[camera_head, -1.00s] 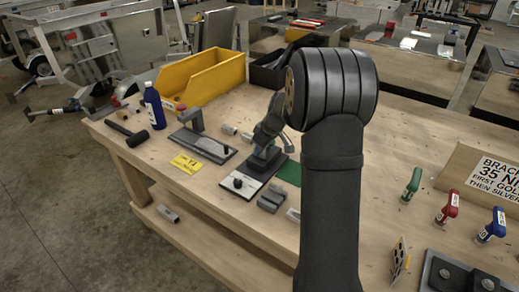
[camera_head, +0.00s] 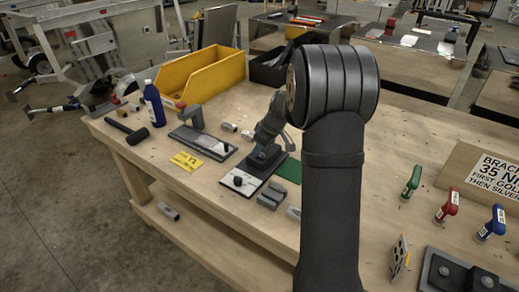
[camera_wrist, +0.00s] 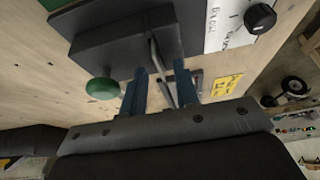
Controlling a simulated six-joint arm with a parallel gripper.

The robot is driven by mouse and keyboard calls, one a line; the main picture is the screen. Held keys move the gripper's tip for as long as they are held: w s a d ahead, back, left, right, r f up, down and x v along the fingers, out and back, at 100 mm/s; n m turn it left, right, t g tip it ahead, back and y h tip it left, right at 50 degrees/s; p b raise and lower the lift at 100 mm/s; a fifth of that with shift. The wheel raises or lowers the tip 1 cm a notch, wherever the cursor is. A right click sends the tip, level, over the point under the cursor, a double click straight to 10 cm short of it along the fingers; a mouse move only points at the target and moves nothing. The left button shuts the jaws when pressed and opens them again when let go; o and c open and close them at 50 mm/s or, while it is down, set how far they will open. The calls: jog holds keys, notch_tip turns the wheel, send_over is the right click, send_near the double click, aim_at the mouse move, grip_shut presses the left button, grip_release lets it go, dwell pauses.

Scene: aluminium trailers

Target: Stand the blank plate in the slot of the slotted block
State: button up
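In the head view a small grey block with a groove (camera_head: 271,195), which looks like the slotted block, lies on the bench just left of my arm. A pale grey piece (camera_head: 293,213) beside it is partly hidden by my arm; I cannot tell whether it is the blank plate. My gripper (camera_wrist: 162,78) shows in the wrist view with two blue fingers apart. Thin grey rods or edges (camera_wrist: 158,62) show in the gap, without visible contact. A dark block on a dark base (camera_wrist: 125,42) and a green disc (camera_wrist: 102,89) are close to the fingers.
A white plate with a black knob (camera_head: 240,182) adjoins a dark-based fixture (camera_head: 265,162). A yellow card (camera_head: 187,162), hammer (camera_head: 130,132), blue bottle (camera_head: 154,105) and yellow bin (camera_head: 202,77) are left. Green, red and blue-handled tools (camera_head: 447,206) stand right.

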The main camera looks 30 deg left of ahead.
jog(key=v, duration=1.6)
jog(key=shift+r, duration=0.3)
jog(key=x, duration=1.7)
